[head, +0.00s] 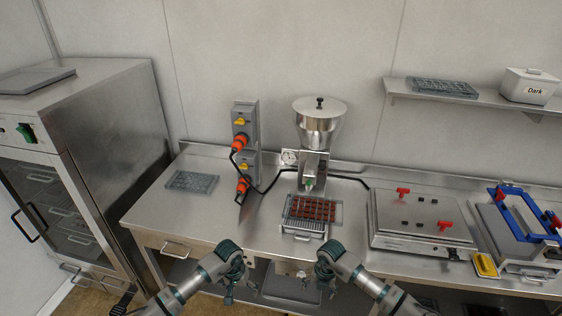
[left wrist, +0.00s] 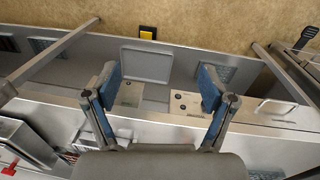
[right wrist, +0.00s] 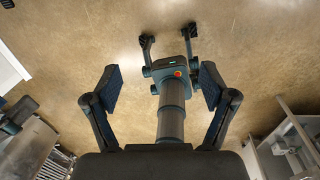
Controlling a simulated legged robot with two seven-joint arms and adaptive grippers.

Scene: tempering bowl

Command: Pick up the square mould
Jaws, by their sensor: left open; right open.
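A grey, clear-looking mould (head: 192,181) with rows of cavities lies flat on the left part of the steel counter. A mould filled with brown pieces (head: 312,209) sits under the hopper machine's spout. Another grey mould (head: 443,87) lies on the wall shelf. I cannot tell which one is the square mould. My left gripper (head: 238,284) is open and empty at the counter's front edge; its spread fingers show in the left wrist view (left wrist: 160,88). My right gripper (head: 326,284) is open and empty, right of it; its fingers also show apart in the right wrist view (right wrist: 162,85).
A hopper machine (head: 319,122) stands mid-counter, with orange plugs and a cable to its left. A flat steel plate unit (head: 420,219) with red handles and a blue-framed device (head: 522,226) stand right. A steel cabinet (head: 95,150) stands left. A "Dark" box (head: 530,86) is on the shelf.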

